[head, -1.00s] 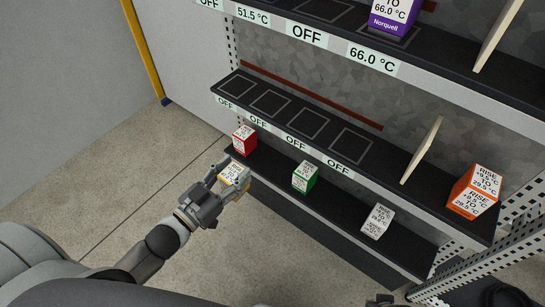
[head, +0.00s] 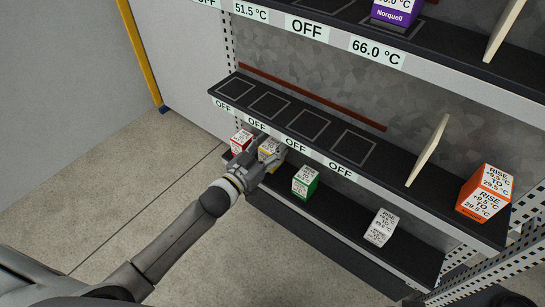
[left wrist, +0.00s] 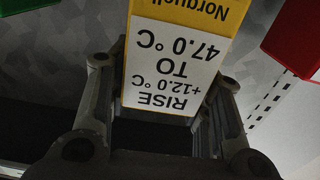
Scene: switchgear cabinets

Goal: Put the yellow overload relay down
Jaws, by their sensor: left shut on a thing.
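The yellow overload relay (head: 267,149) is a small box with a white label. My left gripper (head: 272,155) is shut on it and holds it over the lower shelf, between the red box and the green box. In the left wrist view the relay (left wrist: 180,60) sits between the two fingers (left wrist: 160,105), its label upside down and reading "RISE +12.0 °C TO 47.0 °C". Whether its base touches the shelf is hidden by the gripper. My right gripper is not in view.
The lower shelf (head: 340,220) holds a red box (head: 241,141), a green box (head: 305,182) and a white-grey box (head: 381,227). The middle shelf (head: 310,128) above has several empty outlined squares, a cream divider (head: 428,150) and an orange box (head: 484,193). Its front edge overhangs near my gripper.

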